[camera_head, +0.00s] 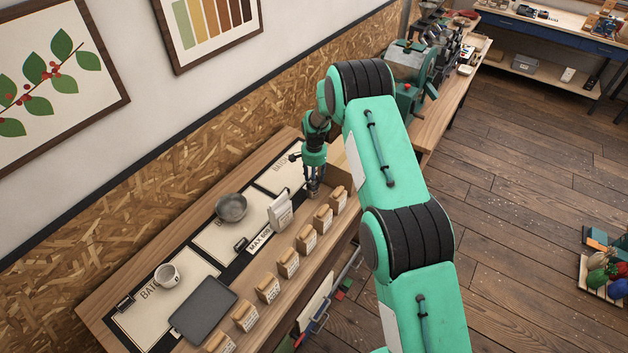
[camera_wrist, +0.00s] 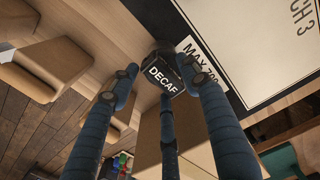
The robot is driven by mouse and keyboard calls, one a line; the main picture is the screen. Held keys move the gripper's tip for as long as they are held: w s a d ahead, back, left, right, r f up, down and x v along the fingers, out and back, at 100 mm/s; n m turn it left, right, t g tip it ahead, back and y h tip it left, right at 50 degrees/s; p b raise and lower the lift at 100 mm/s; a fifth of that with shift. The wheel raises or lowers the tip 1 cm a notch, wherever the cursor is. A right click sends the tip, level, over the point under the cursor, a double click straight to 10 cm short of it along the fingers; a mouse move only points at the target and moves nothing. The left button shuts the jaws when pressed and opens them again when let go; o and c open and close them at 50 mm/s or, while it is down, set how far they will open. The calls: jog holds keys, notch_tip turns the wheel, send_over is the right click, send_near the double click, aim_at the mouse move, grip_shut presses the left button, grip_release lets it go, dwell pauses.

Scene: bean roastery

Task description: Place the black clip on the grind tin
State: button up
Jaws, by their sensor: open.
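My gripper (camera_head: 313,191) is open, pointing down over the far right of the counter by the third batch mat. In the wrist view its blue fingers (camera_wrist: 161,80) stand spread around a small black piece labelled DECAF (camera_wrist: 164,77), which looks like the black clip; whether they touch it is unclear. In the head view this piece is hidden or too small to make out behind the fingers. Other small black clip-like pieces lie by the mats, one at the middle (camera_head: 241,244) and one at the left (camera_head: 124,303). A round grey metal vessel (camera_head: 231,207) may be the grind tin, but I cannot tell.
A row of tan bags (camera_head: 289,262) lines the counter's front edge. A pale upright bag (camera_head: 280,212), a MAX card (camera_head: 259,240), a white mug (camera_head: 167,276) and a dark grey tray (camera_head: 203,309) share the counter. A green machine (camera_head: 411,65) stands beyond my arm.

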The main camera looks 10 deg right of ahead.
notch_tip(320, 180, up, 12)
jog(key=b, duration=0.1)
jog(key=shift+r, duration=0.15)
dwell(0.5)
dwell(0.6)
jog(key=s+d+r+n+t, duration=0.1)
jog(key=s+r, duration=0.6)
jog(key=r, duration=0.4)
jog(key=s+r+n+t, duration=0.1)
jog(key=s+r+n, duration=0.1)
jog(key=s+r, duration=0.7)
jog(key=s+d+r+n+t, duration=0.1)
jog(key=s+r, duration=0.4)
jog(key=r, duration=0.8)
jog(key=s+r+n+t, duration=0.1)
jog(key=s+r, duration=0.3)
jog(key=s, duration=0.5)
jog(key=s+r+n, duration=0.1)
jog(key=s+r, duration=0.2)
jog(key=s, duration=0.5)
jog(key=s+d+f+n+t, duration=0.1)
jog(key=s+n, duration=0.2)
jog(key=s, duration=1.4)
jog(key=shift+s+d+f+t, duration=0.2)
jog(key=shift+s+t, duration=0.05)
jog(key=shift+t, duration=0.05)
